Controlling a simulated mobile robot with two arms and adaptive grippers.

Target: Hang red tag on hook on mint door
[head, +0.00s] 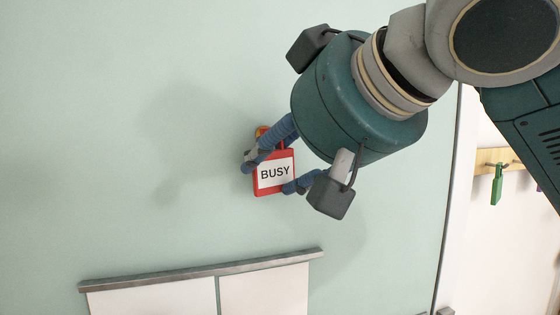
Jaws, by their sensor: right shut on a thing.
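The red tag (275,188) has a white face reading "BUSY" and hangs slightly tilted in front of the mint door (120,120). My right gripper (272,172) is shut on the red tag, with blue fingers at its left and right sides. My left gripper is not in view.
A metal rail (200,270) with white panels below it crosses the door under the tag. At the right, past the door's edge, a wooden hook board (497,160) holds a green tag (497,185). The door left of the tag is clear.

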